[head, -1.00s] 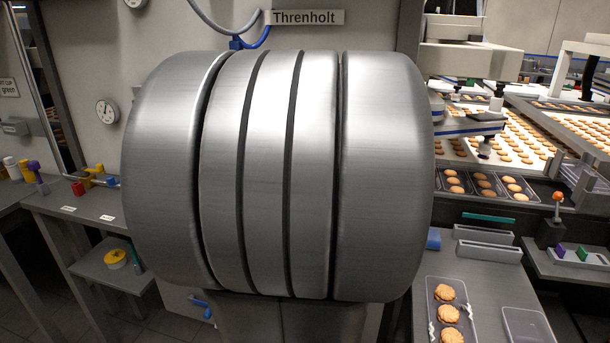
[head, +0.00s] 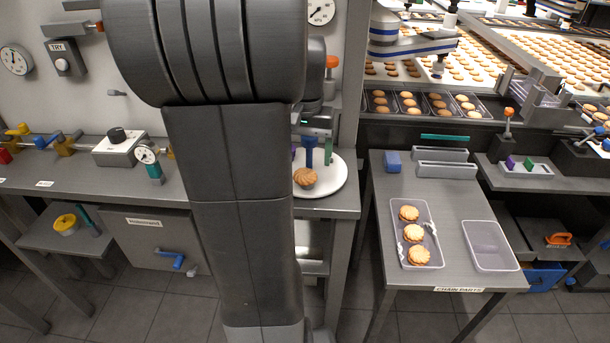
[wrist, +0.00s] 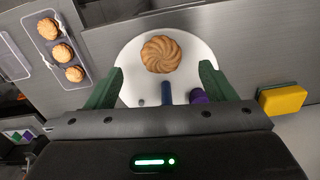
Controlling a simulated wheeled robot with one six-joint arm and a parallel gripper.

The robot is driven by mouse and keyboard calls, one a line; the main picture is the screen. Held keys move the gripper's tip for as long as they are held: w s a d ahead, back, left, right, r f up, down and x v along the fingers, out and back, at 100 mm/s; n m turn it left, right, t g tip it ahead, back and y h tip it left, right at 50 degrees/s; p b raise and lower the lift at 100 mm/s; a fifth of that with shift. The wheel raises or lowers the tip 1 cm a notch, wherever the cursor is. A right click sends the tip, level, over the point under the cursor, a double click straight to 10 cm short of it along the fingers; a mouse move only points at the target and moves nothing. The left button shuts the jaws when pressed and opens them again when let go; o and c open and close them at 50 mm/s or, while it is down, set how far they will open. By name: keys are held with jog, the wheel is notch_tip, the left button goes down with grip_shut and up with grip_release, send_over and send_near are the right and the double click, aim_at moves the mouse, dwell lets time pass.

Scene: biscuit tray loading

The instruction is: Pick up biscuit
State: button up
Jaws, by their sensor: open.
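A round golden biscuit with a swirled top (head: 305,178) lies on a white round plate (head: 335,186) on the left bench. In the wrist view the biscuit (wrist: 162,54) is fully visible near the plate's far edge (wrist: 126,60). My gripper (wrist: 162,70) is open, its two green fingers wide apart on either side of the biscuit's near edge. It holds nothing. A blue peg-like thing (wrist: 167,92) and a purple one (wrist: 199,97) show between the fingers. In the head view my arm hides part of the plate and most of the gripper.
A clear tray (head: 440,254) with three biscuits and an empty clear tray (head: 491,246) lie on the right table. A yellow block with green (wrist: 283,99) lies right of the plate in the wrist view. A dial gauge (head: 147,153) stands left of my arm.

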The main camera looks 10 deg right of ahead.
aim_at(305, 173)
jog(key=f, duration=0.4)
jog(key=shift+w+f, duration=0.2)
jog(key=shift+f, duration=0.2)
jog(key=c, duration=0.8)
